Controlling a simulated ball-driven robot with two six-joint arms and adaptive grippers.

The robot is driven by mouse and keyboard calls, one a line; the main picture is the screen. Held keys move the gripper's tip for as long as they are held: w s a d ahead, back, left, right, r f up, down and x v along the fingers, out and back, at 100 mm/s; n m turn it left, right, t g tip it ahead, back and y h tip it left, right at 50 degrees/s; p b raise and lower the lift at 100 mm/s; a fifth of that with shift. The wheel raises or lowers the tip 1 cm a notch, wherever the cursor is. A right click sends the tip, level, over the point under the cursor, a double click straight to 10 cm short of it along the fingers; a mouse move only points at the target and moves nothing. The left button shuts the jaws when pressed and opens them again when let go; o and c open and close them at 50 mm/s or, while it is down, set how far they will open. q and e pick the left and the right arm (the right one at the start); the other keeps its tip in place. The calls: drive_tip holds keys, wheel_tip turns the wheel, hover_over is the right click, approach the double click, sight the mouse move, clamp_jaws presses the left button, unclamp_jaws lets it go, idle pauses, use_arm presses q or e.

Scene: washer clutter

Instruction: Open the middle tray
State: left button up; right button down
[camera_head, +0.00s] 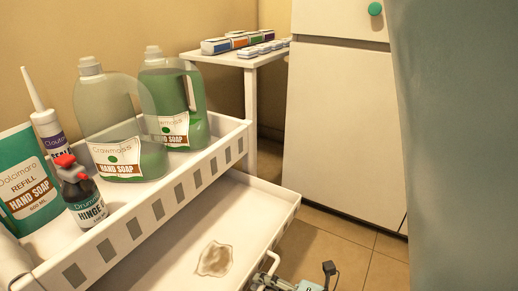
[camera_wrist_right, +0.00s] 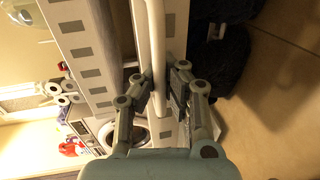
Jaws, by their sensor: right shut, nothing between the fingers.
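The middle tray (camera_head: 170,262) is a white tray below the bottle-filled top tray (camera_head: 205,172) of a cart. It stands partly pulled out, with a brown stain (camera_head: 214,259) on its floor. Its white handle (camera_head: 272,262) sits on its front edge, low in the head view. My right gripper (camera_head: 290,285) is at this handle, mostly cut off by the bottom edge. In the right wrist view the white handle bar (camera_wrist_right: 153,40) runs down to the fingers of my right gripper (camera_wrist_right: 160,82), which are close beside it; a firm hold does not show. My left gripper is not in view.
The top tray holds soap bottles (camera_head: 118,160), a refill pack (camera_head: 25,185) and a small red-capped bottle (camera_head: 85,200). A white cabinet (camera_head: 345,120) stands behind, beside a small table (camera_head: 250,60) with boxes. Tiled floor (camera_head: 340,230) is free at right.

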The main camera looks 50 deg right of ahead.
drive_tip(key=c, duration=2.1)
unclamp_jaws()
drive_tip(key=o, duration=0.7)
drive_tip(key=v, duration=1.2)
drive_tip(key=shift+s, duration=0.1)
